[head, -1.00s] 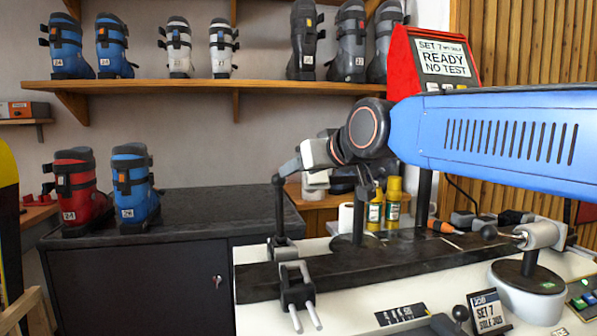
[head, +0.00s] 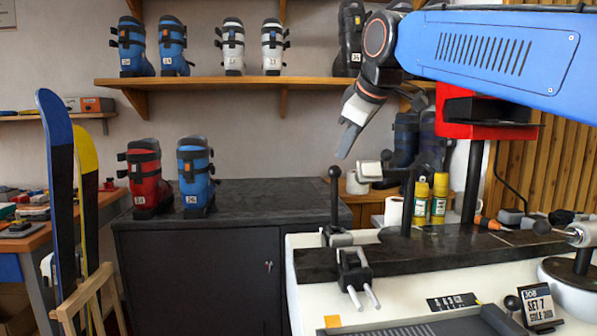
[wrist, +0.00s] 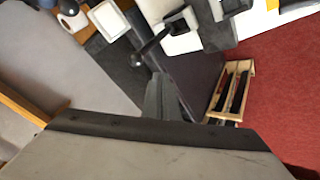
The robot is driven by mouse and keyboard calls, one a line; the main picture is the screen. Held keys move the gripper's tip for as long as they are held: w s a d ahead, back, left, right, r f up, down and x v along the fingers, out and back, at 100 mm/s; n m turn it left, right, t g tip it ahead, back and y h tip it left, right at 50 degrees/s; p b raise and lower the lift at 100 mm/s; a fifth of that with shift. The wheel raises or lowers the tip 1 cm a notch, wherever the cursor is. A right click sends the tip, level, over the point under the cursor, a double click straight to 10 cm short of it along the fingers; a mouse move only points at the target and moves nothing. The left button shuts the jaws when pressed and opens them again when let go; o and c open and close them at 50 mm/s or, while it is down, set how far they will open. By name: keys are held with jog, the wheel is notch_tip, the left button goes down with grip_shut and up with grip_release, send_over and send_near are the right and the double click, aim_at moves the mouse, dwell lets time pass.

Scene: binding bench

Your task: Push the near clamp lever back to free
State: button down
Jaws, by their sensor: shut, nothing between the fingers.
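The clamp lever (head: 335,203) is a dark rod with a black ball on top. It stands about upright at the left end of the long dark beam (head: 440,250), above a clamp with two pale pins (head: 362,293). In the wrist view its ball and rod (wrist: 150,47) show just beyond my fingers. My gripper (head: 344,155) is shut and empty, pointing down, slightly above and right of the ball in the head view. It appears apart from the lever, though the depth gap is hard to judge. The fingertips also show in the wrist view (wrist: 155,80).
Yellow bottles (head: 439,198) stand behind the beam. A dark cabinet (head: 200,265) with two boots is at left.

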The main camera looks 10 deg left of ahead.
aim_at(335, 169)
jog(key=shift+w+a+f, duration=0.4)
jog(key=shift+w+f, duration=0.75)
jog(key=shift+w, duration=0.4)
jog(key=shift+w+a+f, duration=0.45)
jog(key=shift+w+f, duration=0.75)
jog(key=shift+w, duration=0.3)
jog(key=shift+w+a+f, duration=0.4)
jog(key=shift+w+f, duration=0.75)
jog(key=shift+w, duration=0.4)
